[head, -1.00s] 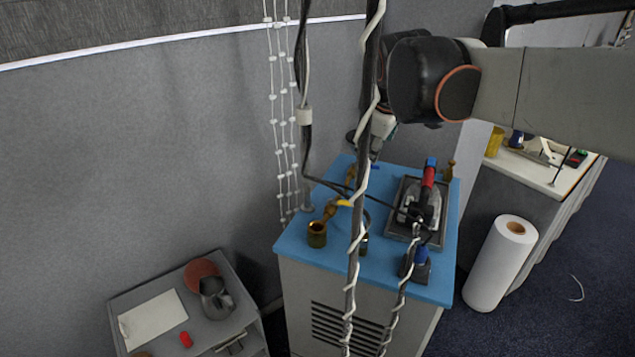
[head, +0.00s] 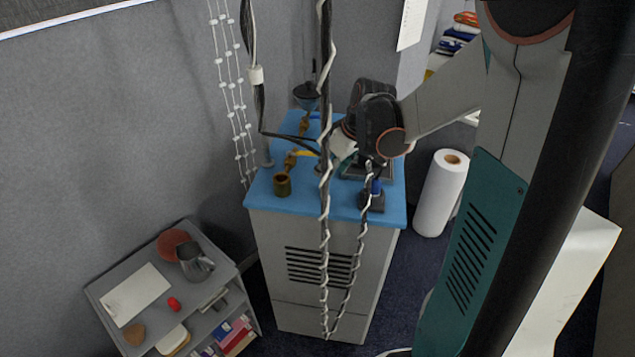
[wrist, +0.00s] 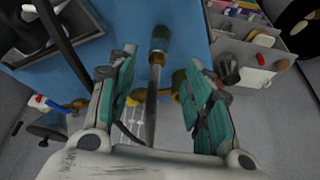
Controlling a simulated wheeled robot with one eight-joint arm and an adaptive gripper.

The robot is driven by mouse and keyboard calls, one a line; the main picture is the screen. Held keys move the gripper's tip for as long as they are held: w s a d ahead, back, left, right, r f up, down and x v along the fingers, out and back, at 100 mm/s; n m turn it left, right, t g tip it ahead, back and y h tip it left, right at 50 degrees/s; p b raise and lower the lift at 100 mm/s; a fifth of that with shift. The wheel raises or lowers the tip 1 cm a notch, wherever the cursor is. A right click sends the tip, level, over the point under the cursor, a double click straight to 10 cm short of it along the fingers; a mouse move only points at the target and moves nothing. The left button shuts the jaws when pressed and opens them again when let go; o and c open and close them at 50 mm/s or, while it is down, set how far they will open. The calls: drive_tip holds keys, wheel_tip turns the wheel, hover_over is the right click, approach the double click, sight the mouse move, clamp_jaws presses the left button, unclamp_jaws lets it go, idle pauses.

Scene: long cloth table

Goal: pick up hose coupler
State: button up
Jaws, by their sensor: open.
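A brass and dark teal cylindrical piece (wrist: 159,45), which looks like the hose coupler, is above the middle in the wrist view against the blue cabinet top. A grey rod-like shape runs down from it between my fingers. I cannot make this piece out in the head view, where cables and my arm cover that part of the top. My gripper (wrist: 163,98) is open, with teal fingers apart on both sides of the rod-like shape and no clear contact. In the head view my gripper (head: 346,158) is low over the cabinet top, partly hidden.
The blue cabinet top (head: 333,205) also holds a brass cup (head: 282,185) and a blue-capped item (head: 373,196). Wrapped cables (head: 325,120) hang in front. A grey shelf unit (head: 215,285) stands at left, and a white roll (head: 440,190) at right.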

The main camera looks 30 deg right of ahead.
drive_tip(key=shift+b+x, duration=0.6)
drive_tip(key=shift+x, duration=3.55)
drive_tip(key=shift+d, duration=0.15)
clamp_jaws()
